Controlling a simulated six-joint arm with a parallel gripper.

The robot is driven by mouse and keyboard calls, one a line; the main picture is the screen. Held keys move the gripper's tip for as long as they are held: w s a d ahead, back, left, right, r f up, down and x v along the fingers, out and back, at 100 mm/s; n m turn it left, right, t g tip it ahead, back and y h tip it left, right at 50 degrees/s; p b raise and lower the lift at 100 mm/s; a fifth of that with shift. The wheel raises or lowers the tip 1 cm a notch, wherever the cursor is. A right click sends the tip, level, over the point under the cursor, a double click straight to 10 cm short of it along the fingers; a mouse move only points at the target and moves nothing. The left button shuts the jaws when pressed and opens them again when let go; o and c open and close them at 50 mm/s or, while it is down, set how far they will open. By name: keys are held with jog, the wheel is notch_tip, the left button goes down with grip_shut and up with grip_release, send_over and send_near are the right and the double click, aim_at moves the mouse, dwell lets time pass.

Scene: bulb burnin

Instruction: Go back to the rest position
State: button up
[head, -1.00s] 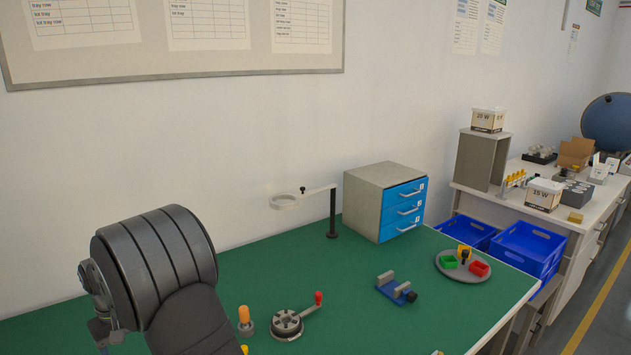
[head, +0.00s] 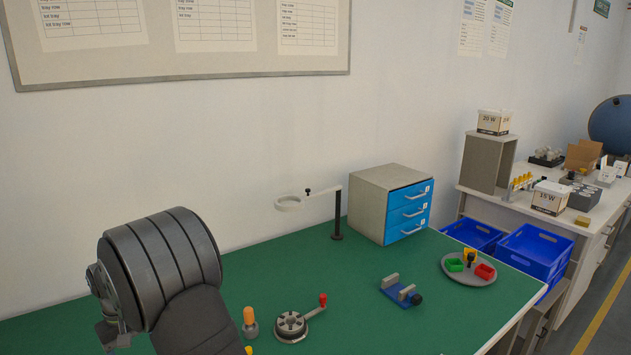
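My arm's dark ribbed link (head: 165,265) fills the lower left in the head view, over the left part of the green bench top (head: 330,270). A metal part of my arm (head: 105,300) shows at its left edge. I cannot make out my gripper's fingers anywhere, so its state and anything in it are hidden. No held object is visible.
Near my arm are an orange-handled tool (head: 249,322) and a round fixture with a red-knobbed lever (head: 291,325). Farther right are a ring stand (head: 337,215), blue drawers (head: 407,211), a blue vise (head: 400,291) and a round tray (head: 466,281). The bench between is clear.

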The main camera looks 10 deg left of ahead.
notch_tip(320, 180, down, 7)
jog(key=shift+d+f, duration=0.1)
jog(key=shift+d, duration=0.05)
notch_tip(320, 180, up, 3)
jog(key=shift+f, duration=0.1)
jog(key=shift+r, duration=0.25)
jog(key=shift+o, duration=0.5)
jog(key=o, duration=0.5)
jog(key=s+a+r+m, duration=0.3)
jog(key=s+r, duration=0.8)
jog(key=r, duration=0.3)
jog(key=f, duration=1)
jog(key=shift+s+a, duration=0.2)
